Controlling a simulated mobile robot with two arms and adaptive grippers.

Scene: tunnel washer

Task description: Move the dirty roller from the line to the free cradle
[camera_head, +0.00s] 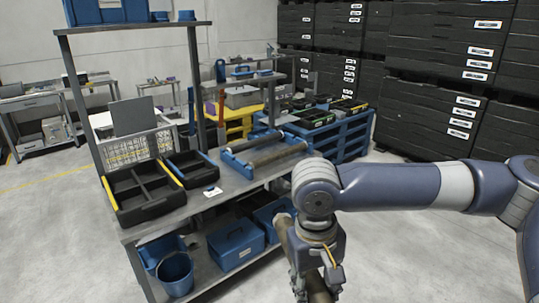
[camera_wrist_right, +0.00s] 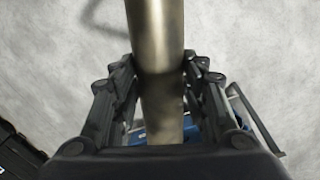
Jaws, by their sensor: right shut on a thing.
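My right gripper (camera_head: 318,272) is shut on a dull metallic brownish roller (camera_head: 285,232), off the front right side of the workbench. The roller shows on both sides of the gripper, which hides its middle. In the right wrist view, the roller (camera_wrist_right: 155,35) runs lengthwise between the two dark fingers of the gripper (camera_wrist_right: 160,85). A blue cradle frame (camera_head: 232,163) lies on the bench top, with roller-like bars (camera_head: 278,153) across it. I cannot tell which of its places is free. My left gripper is not in view.
The workbench (camera_head: 222,192) carries black trays (camera_head: 138,205) on its left. Blue boxes (camera_head: 237,243) and a blue bucket (camera_head: 175,272) stand on its lower shelf. A blue rack (camera_head: 345,140) stands behind, with black crates (camera_head: 430,115) beyond. Bare floor lies at right.

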